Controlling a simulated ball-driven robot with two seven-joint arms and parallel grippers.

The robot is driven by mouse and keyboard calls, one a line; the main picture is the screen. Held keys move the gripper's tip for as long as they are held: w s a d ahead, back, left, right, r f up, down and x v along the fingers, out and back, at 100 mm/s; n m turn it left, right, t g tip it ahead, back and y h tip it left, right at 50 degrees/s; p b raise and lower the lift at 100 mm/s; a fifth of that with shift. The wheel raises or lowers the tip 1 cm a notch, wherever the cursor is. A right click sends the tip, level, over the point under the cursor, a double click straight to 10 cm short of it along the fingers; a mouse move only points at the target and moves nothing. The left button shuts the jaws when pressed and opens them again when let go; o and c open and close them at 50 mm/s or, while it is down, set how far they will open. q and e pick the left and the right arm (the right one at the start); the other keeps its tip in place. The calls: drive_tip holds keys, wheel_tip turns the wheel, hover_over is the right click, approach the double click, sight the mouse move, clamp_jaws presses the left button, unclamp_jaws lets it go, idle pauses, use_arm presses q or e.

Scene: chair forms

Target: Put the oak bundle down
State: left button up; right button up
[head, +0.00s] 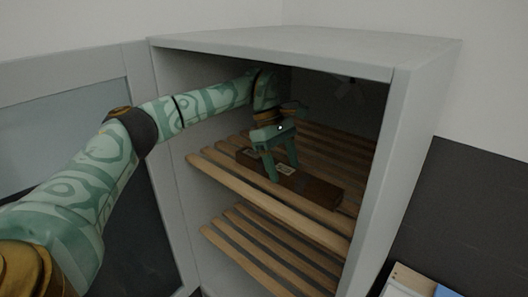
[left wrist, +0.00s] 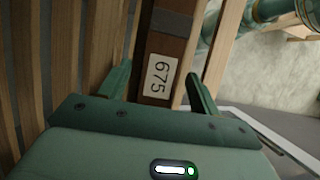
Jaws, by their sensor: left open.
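The oak bundle (head: 312,188), a long dark brown block, lies on the upper slatted shelf (head: 225,167) inside the grey cabinet. In the left wrist view the bundle (left wrist: 170,50) carries a white label reading 675 (left wrist: 160,76). My left gripper (head: 281,174) is over the bundle inside the cabinet. In the left wrist view its two fingers (left wrist: 158,90) stand open on either side of the bundle, with a gap visible at least on the left. My right gripper is in neither view.
The cabinet's side wall (head: 395,170) bounds the shelf on the right. Its open door (head: 65,100) is at the left, behind my arm. A lower slatted shelf (head: 262,240) is empty. A board with pale and blue items (head: 415,283) shows at the bottom right.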

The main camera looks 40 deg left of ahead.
sight(285, 169)
use_arm(q)
drive_tip(key=v, duration=0.4)
drive_tip(key=shift+r, duration=0.15)
drive_tip(key=a, duration=0.7)
drive_tip(key=w+a, duration=0.1)
drive_tip(key=a, duration=0.2)
drive_tip(key=shift+a+p, duration=0.25)
drive_tip(key=shift+p, duration=0.05)
drive_tip(key=shift+a, duration=0.65)
drive_tip(key=shift+f, duration=0.25)
drive_tip(key=shift+s, duration=0.15)
